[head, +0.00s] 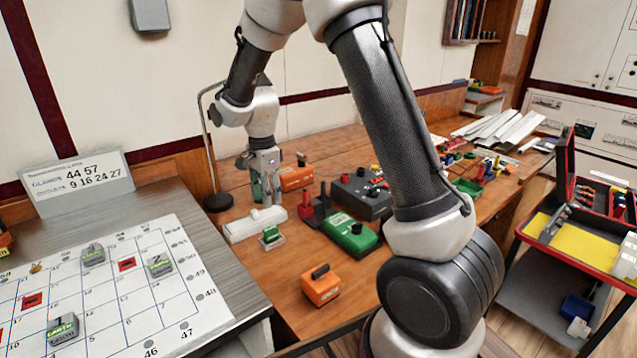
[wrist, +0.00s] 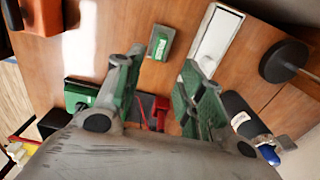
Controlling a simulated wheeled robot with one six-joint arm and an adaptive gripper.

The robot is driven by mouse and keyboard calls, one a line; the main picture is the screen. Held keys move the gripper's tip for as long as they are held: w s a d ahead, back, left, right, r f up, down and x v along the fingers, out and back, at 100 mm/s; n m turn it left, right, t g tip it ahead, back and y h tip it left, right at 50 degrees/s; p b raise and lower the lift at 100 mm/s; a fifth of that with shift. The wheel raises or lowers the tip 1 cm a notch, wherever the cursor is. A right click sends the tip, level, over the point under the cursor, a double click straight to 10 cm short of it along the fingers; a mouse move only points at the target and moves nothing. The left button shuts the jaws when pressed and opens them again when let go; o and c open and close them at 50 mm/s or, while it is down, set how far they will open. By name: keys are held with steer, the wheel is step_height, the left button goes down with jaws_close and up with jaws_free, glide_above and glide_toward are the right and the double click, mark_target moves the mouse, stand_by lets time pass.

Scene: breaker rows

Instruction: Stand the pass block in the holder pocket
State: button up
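A small green block with pale lettering, which looks like the pass block (head: 270,233), sits on the wooden bench; it also shows in the wrist view (wrist: 160,43). Its lettering is too small to read. A long white piece (head: 245,229) lies beside it and also shows in the wrist view (wrist: 216,40). I cannot tell whether this is the holder or where its pocket is. My gripper (head: 266,193) points down near the white piece, behind the green block in the head view. In the wrist view its green-padded fingers (wrist: 158,88) are apart with nothing held between them.
An orange box (head: 320,286), a green box (head: 350,234) and a dark grey box (head: 361,196) stand to the right. Another orange box (head: 297,177) is close to my gripper. A lamp stand (head: 218,202) rises at the left. Bare bench lies in front of the green block.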

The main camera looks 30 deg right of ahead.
steer(key=s+d+r+n+t, duration=0.1)
steer(key=s+d+r+n, duration=0.4)
steer(key=r, duration=0.6)
steer(key=s+d+r+n+t, duration=0.1)
steer(key=s+d+r+n, duration=0.1)
steer(key=s, duration=0.6)
steer(key=s+d+r+n+t, duration=0.1)
steer(key=s+d+r+n, duration=0.2)
steer(key=s, duration=0.5)
steer(key=s+d+r+n+t, duration=0.1)
steer(key=s+d+r+n, duration=0.2)
steer(key=s, duration=0.6)
steer(key=d+n, duration=0.2)
steer(key=shift+r+n, duration=0.15)
steer(key=shift+n, duration=0.25)
